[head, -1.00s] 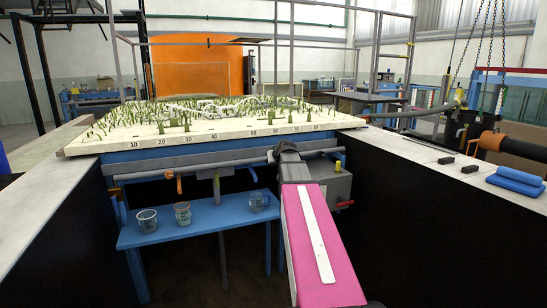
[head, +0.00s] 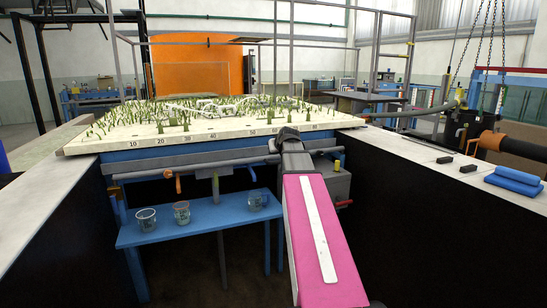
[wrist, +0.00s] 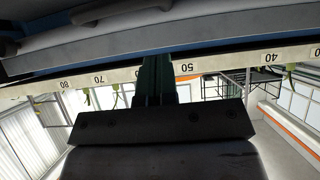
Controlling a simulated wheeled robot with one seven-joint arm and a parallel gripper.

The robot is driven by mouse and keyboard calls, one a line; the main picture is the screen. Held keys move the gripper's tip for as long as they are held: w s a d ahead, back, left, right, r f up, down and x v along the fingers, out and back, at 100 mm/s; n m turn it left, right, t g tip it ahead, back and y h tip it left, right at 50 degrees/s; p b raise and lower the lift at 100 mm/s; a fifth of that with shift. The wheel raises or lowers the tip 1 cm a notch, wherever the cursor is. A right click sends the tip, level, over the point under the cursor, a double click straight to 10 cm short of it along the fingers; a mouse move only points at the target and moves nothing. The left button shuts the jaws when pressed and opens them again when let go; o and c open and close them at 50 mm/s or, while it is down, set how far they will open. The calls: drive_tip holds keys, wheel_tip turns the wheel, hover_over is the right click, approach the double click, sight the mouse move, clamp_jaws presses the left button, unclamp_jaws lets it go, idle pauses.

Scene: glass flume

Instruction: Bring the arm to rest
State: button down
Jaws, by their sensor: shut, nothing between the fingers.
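My arm, with its pink panel and white strip, reaches forward from the bottom right of the head view. My gripper (head: 289,132) is at its far end, in front of the numbered front edge of the model bed (head: 225,136). In the wrist view my gripper (wrist: 155,78) shows as two dark fingers close together, with nothing held. That view is upside down, and the bed's numbered edge (wrist: 215,77) runs behind the fingers. I cannot tell whether the gripper touches the edge.
Below the bed, a blue bench (head: 195,226) holds three clear beakers, one being (head: 146,220). A grey box (head: 335,182) with a red handle is right of my arm. Blue rolled cloths (head: 515,180) and small black blocks (head: 468,169) lie on the right ledge (head: 420,157).

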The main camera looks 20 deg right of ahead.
drive_tip(key=v, duration=0.7)
drive_tip(key=s+a+f+g, duration=0.3)
drive_tip(key=a+f, duration=0.2)
drive_tip(key=f, duration=0.7)
drive_tip(key=s+a+f+g, duration=0.35)
drive_tip(key=a+f, duration=0.25)
drive_tip(key=f, duration=0.5)
drive_tip(key=s+a+f+g, duration=0.2)
drive_tip(key=s+a+f, duration=0.2)
drive_tip(key=s+f, duration=0.4)
drive_tip(key=s+a+f+g, duration=0.3)
drive_tip(key=s+f, duration=0.4)
drive_tip(key=f, duration=0.3)
drive_tip(key=shift+s+a+f, duration=0.15)
drive_tip(key=shift+s+a, duration=0.2)
drive_tip(key=shift+a, duration=0.2)
